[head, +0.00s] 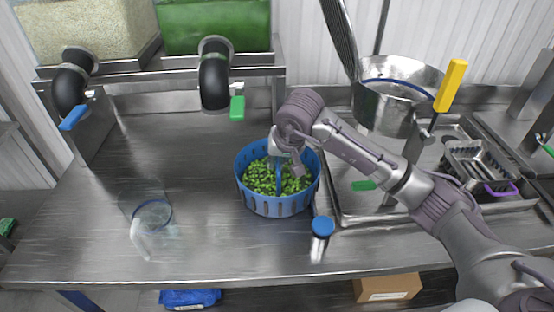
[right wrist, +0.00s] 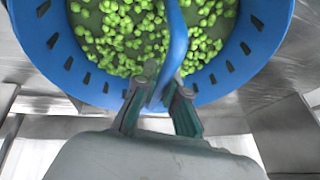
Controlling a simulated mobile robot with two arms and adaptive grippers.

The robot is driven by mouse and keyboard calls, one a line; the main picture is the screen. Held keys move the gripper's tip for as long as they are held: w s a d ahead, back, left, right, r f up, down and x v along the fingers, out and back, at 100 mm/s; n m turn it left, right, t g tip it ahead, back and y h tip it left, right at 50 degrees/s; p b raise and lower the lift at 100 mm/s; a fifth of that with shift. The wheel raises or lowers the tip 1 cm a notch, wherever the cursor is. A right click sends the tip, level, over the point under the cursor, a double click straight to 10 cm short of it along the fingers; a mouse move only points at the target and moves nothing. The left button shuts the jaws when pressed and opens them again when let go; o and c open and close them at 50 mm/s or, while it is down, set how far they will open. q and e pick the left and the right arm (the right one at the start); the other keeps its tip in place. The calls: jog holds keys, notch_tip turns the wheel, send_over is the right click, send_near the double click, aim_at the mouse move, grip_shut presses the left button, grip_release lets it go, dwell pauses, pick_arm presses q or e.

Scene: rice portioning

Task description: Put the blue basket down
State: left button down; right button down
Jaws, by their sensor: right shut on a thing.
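The blue basket (head: 275,206) is round with slotted walls and holds many green peas or similar bits (head: 262,178). It is upright over the middle of the steel counter; I cannot tell whether its base touches the surface. My right gripper (head: 281,157) is above it, shut on the basket's blue handle. The right wrist view shows the basket's wall (right wrist: 90,82) and the right gripper's two fingers (right wrist: 159,108) pinching the handle (right wrist: 175,45). My left gripper is not in view.
A clear container (head: 150,215) stands on the left counter (head: 85,225). A steel tray (head: 345,215) and pot (head: 385,112) are at right.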

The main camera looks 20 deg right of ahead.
jog(key=shift+r, duration=0.1)
jog(key=c, duration=1.2)
grip_release()
jog(key=shift+f, duration=0.2)
jog(key=shift+c, duration=0.2)
jog(key=shift+s, duration=0.1)
jog(key=shift+r, duration=0.1)
